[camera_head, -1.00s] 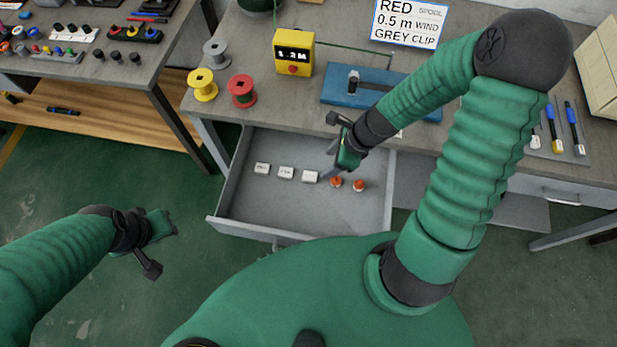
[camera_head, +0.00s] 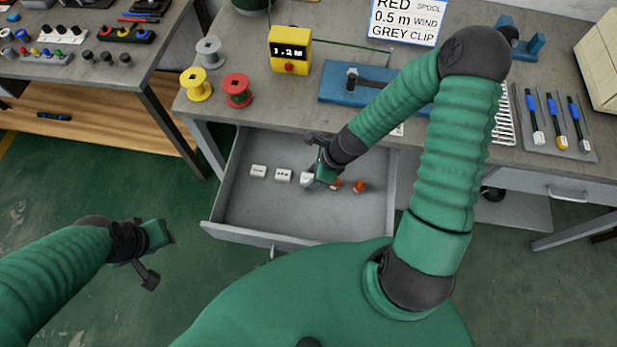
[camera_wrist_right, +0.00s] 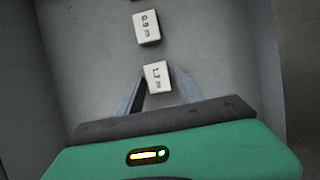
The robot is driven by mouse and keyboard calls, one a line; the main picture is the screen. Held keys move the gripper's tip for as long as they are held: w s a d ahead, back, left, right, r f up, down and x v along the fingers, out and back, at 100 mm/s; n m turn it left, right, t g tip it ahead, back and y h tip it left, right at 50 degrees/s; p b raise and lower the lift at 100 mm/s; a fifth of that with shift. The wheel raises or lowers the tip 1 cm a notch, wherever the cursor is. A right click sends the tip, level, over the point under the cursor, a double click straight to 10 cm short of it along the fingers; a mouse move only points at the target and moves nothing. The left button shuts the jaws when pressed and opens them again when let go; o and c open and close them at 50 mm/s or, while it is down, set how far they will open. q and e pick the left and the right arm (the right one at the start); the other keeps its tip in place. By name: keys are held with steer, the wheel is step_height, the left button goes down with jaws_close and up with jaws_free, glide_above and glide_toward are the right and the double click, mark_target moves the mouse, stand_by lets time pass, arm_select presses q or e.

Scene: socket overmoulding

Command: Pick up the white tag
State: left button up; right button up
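Three white tags lie in a row in the open grey drawer: a left one (camera_head: 259,171), a middle one (camera_head: 283,176) and a right one (camera_head: 307,180). My right gripper (camera_head: 314,181) is down in the drawer at the right tag and partly hides it. In the right wrist view this tag (camera_wrist_right: 157,76) reads "1.2 m". The open fingers (camera_wrist_right: 160,90) stand on either side of it, apparently with small gaps. The tag beyond it (camera_wrist_right: 146,28) seems to read "0.9 m". My left gripper (camera_head: 152,258) hangs over the floor, away from the drawer; its opening is unclear.
Orange pieces (camera_head: 359,187) lie right of the tags. The drawer's front wall (camera_head: 262,235) and sides surround them. On the bench are a yellow box (camera_head: 290,50) showing "1.2M", yellow (camera_head: 196,85), red (camera_head: 237,90) and grey spools, a blue fixture (camera_head: 335,91) and a sign (camera_head: 404,20).

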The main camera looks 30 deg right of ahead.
steer(key=shift+a, duration=0.15)
steer(key=c, duration=0.5)
jaws_close()
